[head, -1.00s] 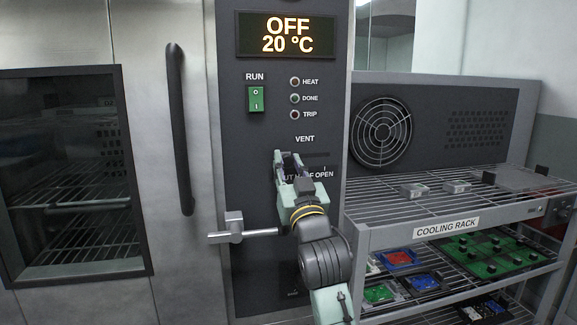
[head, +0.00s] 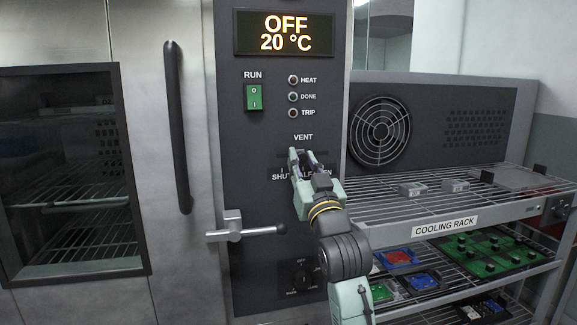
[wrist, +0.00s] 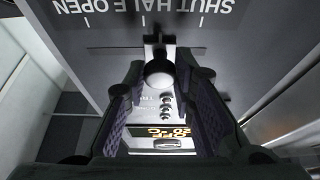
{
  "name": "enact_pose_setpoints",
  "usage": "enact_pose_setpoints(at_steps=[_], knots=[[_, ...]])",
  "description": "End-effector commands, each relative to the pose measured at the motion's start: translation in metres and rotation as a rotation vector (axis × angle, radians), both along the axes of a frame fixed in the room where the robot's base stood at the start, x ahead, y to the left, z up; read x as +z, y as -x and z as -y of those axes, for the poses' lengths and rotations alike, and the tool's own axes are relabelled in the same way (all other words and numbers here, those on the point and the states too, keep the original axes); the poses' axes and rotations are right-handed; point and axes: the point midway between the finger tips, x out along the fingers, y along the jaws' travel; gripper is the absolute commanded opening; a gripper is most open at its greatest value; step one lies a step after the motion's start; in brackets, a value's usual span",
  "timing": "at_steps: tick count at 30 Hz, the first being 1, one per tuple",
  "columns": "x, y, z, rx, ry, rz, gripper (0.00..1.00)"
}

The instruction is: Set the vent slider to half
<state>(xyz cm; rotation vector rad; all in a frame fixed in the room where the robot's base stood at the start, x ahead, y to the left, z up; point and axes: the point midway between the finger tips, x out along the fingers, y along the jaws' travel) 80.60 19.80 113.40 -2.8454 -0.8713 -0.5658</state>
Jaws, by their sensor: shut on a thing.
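The vent slider's round knob (wrist: 159,73) shows in the wrist view between my fingers, on a stem from a dark slot. The scale is upside down there, with SHUT at right, HALF (wrist: 152,5) in the middle and OPEN at left. My gripper (head: 304,160) is at the vent slot below the VENT label (head: 303,137) in the head view, shut on the knob. My fingers (wrist: 160,85) flank it in the wrist view. In the head view my gripper hides the knob and part of the scale.
The green RUN switch (head: 254,97) and indicator lamps (head: 293,97) are above the slot. A lever handle (head: 245,233) projects at lower left, and a dark dial (head: 303,276) is below. The cooling rack (head: 445,228) stands close on the right, holding boards and small parts.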

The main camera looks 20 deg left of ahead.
Motion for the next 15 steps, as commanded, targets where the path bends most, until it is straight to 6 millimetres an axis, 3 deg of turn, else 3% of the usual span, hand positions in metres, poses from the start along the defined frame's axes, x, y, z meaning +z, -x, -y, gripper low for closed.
enact_pose_setpoints(at_steps=[3, 11, 12, 15], knots=[[-0.0003, -0.0075, 0.0122, -0.003, -0.003, -0.001, 0.00], [0.0000, -0.0079, 0.0129, -0.001, -0.003, -0.001, 0.00], [0.0000, -0.0079, 0.0128, -0.001, -0.003, -0.001, 0.24], [0.0000, -0.0077, 0.0127, 0.000, -0.002, 0.000, 0.31]])
